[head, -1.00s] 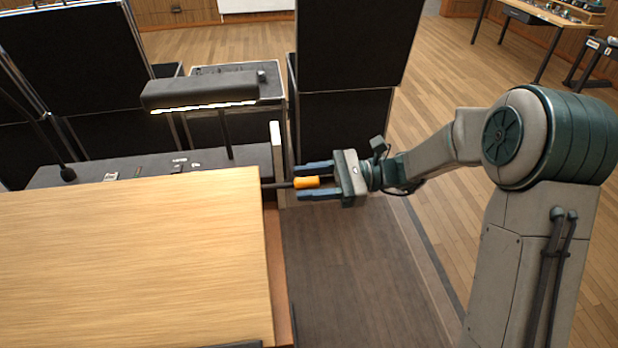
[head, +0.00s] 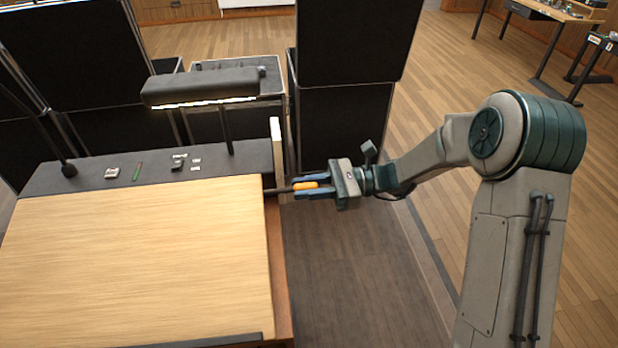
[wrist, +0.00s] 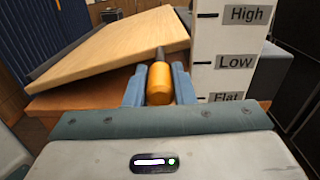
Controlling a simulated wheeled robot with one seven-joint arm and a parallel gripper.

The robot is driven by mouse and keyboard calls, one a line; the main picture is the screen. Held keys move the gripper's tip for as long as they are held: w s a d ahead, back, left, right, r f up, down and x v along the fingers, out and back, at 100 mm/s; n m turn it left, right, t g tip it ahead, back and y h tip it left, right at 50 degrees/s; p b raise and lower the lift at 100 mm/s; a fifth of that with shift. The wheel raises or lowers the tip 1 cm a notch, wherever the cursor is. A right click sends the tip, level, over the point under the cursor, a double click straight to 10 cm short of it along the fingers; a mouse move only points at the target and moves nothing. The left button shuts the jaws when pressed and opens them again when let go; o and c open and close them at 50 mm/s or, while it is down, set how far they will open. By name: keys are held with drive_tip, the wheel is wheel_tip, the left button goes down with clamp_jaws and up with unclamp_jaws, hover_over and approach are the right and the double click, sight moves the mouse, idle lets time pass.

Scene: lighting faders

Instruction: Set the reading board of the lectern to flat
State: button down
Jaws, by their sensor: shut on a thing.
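The pale wooden reading board (head: 140,260) lies on the brown lectern (head: 282,300); in the wrist view the board (wrist: 110,45) is still tilted. A dark rod with an orange handle (head: 304,185) sticks out from its right side. My gripper (head: 298,190) is shut on the handle, which also shows between the fingers in the wrist view (wrist: 160,84). A white scale plate (head: 277,145) stands beside the rod. In the wrist view the plate (wrist: 222,50) reads High, Low and Flat from top down, with Flat partly hidden by my gripper. I cannot tell the exact mark level.
A lamp (head: 200,88) stands over the dark ledge (head: 60,180) behind the board, where small items lie. Black cases (head: 340,130) stand behind the plate. The floor (head: 350,280) right of the lectern is clear apart from my arm.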

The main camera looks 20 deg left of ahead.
wheel_tip(320, 180, down, 7)
drive_tip(key=m, duration=0.3)
drive_tip(key=shift+w+a, duration=0.2)
drive_tip(key=shift+w, duration=0.2)
drive_tip(key=c, duration=1.2)
unclamp_jaws()
drive_tip(key=shift+w, duration=0.1)
drive_tip(key=shift+c, duration=0.2)
drive_tip(key=shift+r, duration=0.1)
